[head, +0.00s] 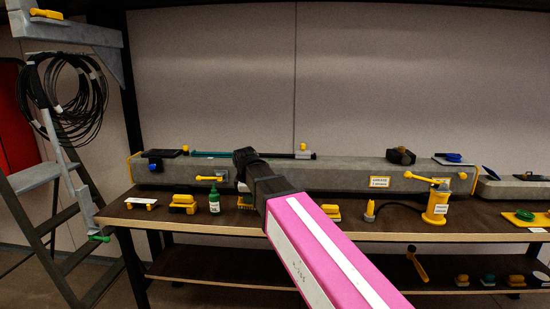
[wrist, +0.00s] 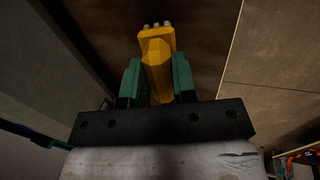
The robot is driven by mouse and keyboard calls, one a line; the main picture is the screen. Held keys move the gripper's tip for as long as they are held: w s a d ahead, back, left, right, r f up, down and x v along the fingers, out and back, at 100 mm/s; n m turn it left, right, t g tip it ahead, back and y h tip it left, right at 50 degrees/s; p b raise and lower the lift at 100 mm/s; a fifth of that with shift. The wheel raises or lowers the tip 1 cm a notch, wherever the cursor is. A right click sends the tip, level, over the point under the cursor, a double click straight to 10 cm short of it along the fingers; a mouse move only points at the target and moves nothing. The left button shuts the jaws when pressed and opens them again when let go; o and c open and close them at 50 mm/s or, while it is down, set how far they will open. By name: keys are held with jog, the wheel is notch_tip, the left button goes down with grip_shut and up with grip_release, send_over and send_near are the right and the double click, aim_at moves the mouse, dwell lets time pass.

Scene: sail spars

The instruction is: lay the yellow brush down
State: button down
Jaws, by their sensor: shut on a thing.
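In the wrist view, my gripper (wrist: 156,78) has its two green fingers closed on the sides of a yellow brush (wrist: 156,48). The brush points away from the palm, with its wider end and small pale tufts at the far tip. Behind it is a dark brown surface (wrist: 205,45); I cannot tell whether the brush touches it. In the head view, my pink arm reaches toward the bench (head: 480,226), and the gripper and held brush are hidden behind it.
A long grey spar (head: 330,178) lies along the back of the bench. A green bottle (head: 214,200), a yellow block-shaped tool (head: 184,204) and a yellow pump-like tool (head: 437,205) stand in front. A stepladder (head: 40,177) is at left. Some dark bench top shows between items.

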jog(key=shift+f, duration=1.55)
jog(key=c, duration=0.8)
grip_release()
jog(key=shift+c, duration=0.2)
jog(key=v, duration=1)
jog(key=shift+r, duration=0.35)
jog(key=shift+s, duration=0.15)
